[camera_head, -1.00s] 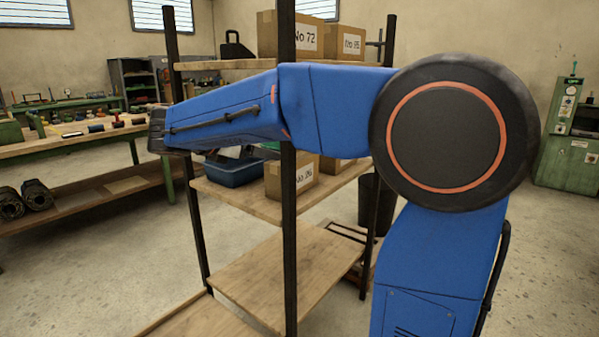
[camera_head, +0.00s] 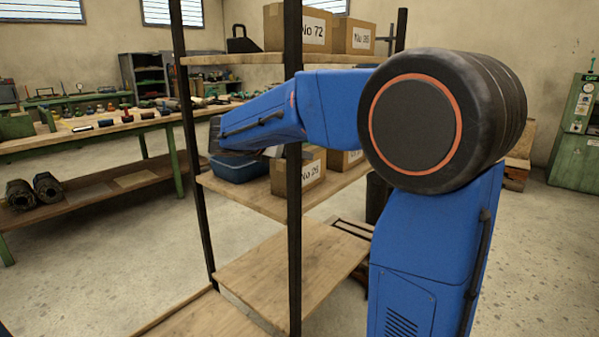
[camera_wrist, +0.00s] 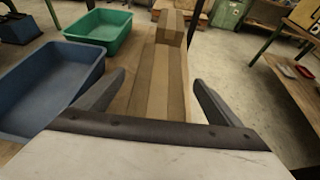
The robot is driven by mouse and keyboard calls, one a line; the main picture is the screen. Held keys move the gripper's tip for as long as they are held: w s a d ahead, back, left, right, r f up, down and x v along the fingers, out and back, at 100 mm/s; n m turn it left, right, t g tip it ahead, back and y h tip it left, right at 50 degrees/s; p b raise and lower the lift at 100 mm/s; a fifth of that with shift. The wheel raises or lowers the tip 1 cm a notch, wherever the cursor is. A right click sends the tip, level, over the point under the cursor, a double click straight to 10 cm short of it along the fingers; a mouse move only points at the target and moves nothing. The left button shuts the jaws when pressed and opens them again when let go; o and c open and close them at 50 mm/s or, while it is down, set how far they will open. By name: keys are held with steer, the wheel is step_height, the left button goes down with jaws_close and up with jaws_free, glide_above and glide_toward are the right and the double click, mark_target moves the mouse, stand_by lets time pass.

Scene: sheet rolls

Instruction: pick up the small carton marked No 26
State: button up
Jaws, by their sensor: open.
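The carton marked No 26 (camera_head: 312,172) stands on the middle shelf in the head view, partly behind the black post and below my arm. In the head view my fingers are not clearly visible.
A blue bin (camera_wrist: 48,82) lies close left of my left finger, with a green bin (camera_wrist: 100,32) behind it. Another carton (camera_wrist: 171,27) stands farther back. The upper shelf (camera_head: 240,59) holds cartons No 72 (camera_head: 298,28) and No 35 (camera_head: 353,35). The black front post (camera_head: 293,230) is near my arm.

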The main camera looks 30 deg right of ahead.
mark_target(313, 171)
steer(key=shift+x, duration=2.8)
steer(key=c, duration=2)
steer(key=shift+c, duration=0.8)
steer(key=shift+r, duration=0.15)
